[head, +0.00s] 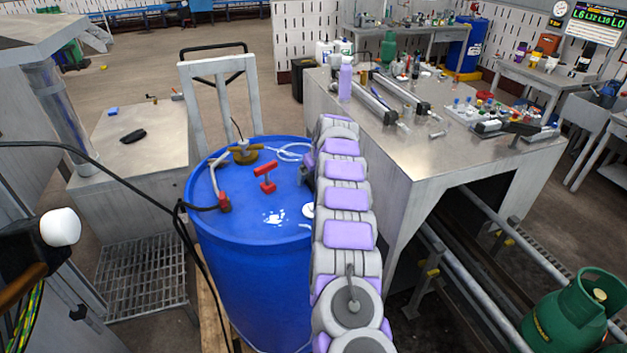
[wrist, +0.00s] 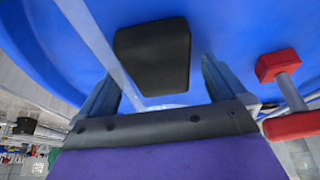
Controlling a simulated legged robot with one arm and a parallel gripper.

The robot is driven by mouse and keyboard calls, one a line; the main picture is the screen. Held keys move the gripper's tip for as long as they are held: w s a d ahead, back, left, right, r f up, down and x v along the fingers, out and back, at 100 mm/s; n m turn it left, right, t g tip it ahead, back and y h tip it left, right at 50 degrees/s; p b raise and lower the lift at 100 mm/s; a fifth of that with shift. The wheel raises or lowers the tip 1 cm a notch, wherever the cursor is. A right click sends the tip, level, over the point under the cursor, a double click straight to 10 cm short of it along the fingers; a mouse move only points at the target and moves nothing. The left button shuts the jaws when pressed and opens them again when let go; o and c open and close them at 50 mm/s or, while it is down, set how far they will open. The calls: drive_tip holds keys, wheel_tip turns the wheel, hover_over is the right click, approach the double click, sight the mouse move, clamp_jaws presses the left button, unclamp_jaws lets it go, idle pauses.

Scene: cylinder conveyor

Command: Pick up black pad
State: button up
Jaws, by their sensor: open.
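A small flat black item (head: 133,135), which looks like the pad, lies on the bare metal table at the left in the head view. My gripper (head: 309,168) is beside the top of the blue drum, well to the right of that item. It is open. The wrist view shows a black rounded piece (wrist: 153,52) ahead of the jaw, against the blue drum. My arm hides part of the drum's right side.
The blue drum (head: 255,255) stands between the left table (head: 150,168) and the larger workbench (head: 400,160). Red fittings (head: 265,180) and hoses rise from its lid. A dark cable (head: 120,180) crosses at left. A green gas cylinder (head: 570,315) is at lower right.

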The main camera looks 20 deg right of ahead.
drive_tip(key=shift+f, duration=0.2)
idle(0.4)
drive_tip(key=shift+c, duration=0.2)
drive_tip(key=c, duration=1)
drive_tip(key=shift+r, duration=0.15)
